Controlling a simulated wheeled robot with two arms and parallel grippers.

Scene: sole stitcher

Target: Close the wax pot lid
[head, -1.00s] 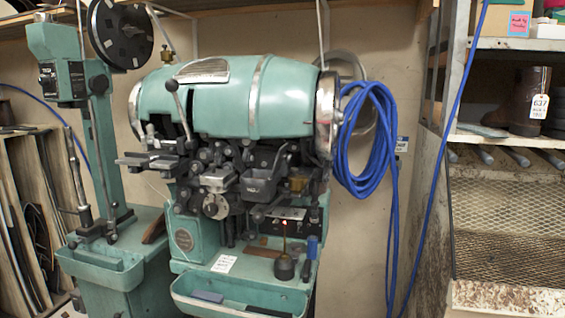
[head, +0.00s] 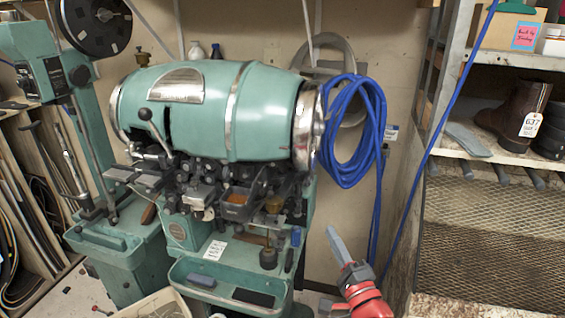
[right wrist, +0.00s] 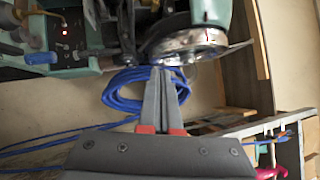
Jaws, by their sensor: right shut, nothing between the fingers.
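The wax pot (head: 233,209) is a small dark grey box on the front of the green stitching machine (head: 205,110). Orange-brown wax shows inside it, so its top looks open. A dark tilted plate (head: 259,183) at its right side looks like the raised lid. My right gripper (head: 335,235) is shut and empty, below and to the right of the pot, apart from the machine. In the right wrist view its fingers (right wrist: 163,75) are together, with the machine's round metal rim beyond them. I cannot make out the pot in that view. My left gripper is not in view.
A coiled blue hose (head: 350,130) hangs on the wall right of the machine, above my right gripper. A metal shelf (head: 480,160) with a tagged boot (head: 515,112) stands at the right. A green trough (head: 225,290) juts out at the machine's front.

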